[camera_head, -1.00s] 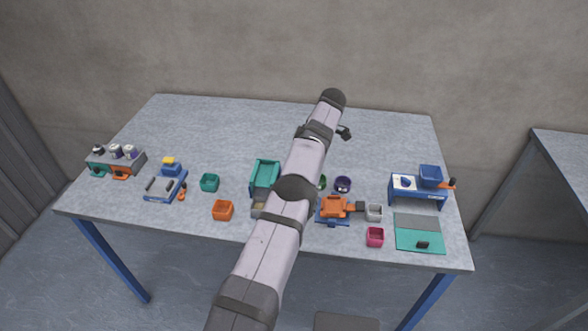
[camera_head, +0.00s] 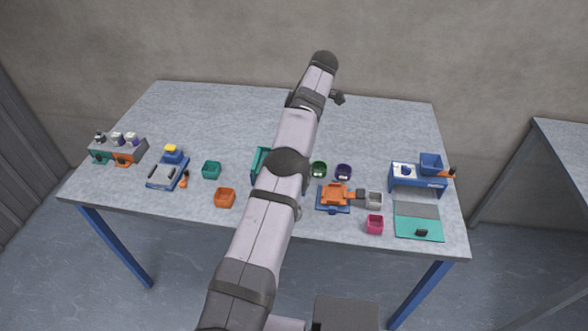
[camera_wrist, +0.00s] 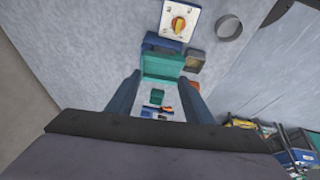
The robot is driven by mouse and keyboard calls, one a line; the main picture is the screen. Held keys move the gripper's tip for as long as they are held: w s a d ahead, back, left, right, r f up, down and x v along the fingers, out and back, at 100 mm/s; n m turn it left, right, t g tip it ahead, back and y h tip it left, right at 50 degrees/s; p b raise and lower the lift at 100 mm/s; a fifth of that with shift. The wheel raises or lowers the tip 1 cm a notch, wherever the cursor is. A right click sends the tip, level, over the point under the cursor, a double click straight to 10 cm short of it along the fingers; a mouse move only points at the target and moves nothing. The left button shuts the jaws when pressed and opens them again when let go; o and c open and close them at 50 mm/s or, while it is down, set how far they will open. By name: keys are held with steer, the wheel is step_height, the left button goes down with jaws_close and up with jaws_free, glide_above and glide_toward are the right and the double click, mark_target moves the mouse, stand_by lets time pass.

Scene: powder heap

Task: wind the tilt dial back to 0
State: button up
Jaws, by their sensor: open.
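In the wrist view, a white square panel with a blue edge carries an orange-yellow dial knob (camera_wrist: 178,23) at the top. Marks ring the knob, but they are too small to read. A teal tray (camera_wrist: 163,66) with a blue part behind it lies just below the panel. My gripper (camera_wrist: 161,82) is open, its two dark fingers apart with nothing held between them. The dial is ahead of the fingertips and not touched. In the head view my arm covers most of the teal tray (camera_head: 259,160), and I cannot make out the dial or the fingers there.
An orange device on a blue base (camera_head: 334,209), green (camera_head: 318,169) and purple (camera_head: 343,172) cups and a pink box (camera_head: 375,225) stand right of my arm. A blue hopper stand (camera_head: 418,182) is at far right. The table's back (camera_head: 220,115) is clear.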

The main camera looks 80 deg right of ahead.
steer(key=w+a+r+b, duration=0.1)
steer(key=w+a+r, duration=0.35)
steer(key=r, duration=0.25)
steer(key=s+a+f+m+g, duration=0.2)
steer(key=s+a+f+m, duration=0.15)
steer(key=f, duration=0.35)
steer(key=s+a+f+m+g, duration=0.2)
steer(key=a+f+m, duration=0.1)
steer(key=f+m, duration=0.3)
steer(key=s+d+f+m+h, duration=0.1)
steer(key=d+f+m+h, duration=0.1)
steer(key=d+m, duration=0.4)
steer(key=m+h, duration=0.1)
steer(key=m, duration=0.2)
steer(key=shift+s+h+b, duration=0.15)
steer(key=shift+h+b, duration=0.2)
steer(key=shift+h, duration=0.05)
steer(key=shift+d+f, duration=0.1)
steer(key=shift+f, duration=0.05)
steer(key=shift+p+x, duration=1.45)
steer(key=shift+x, duration=2.05)
steer(key=shift+s, duration=0.1)
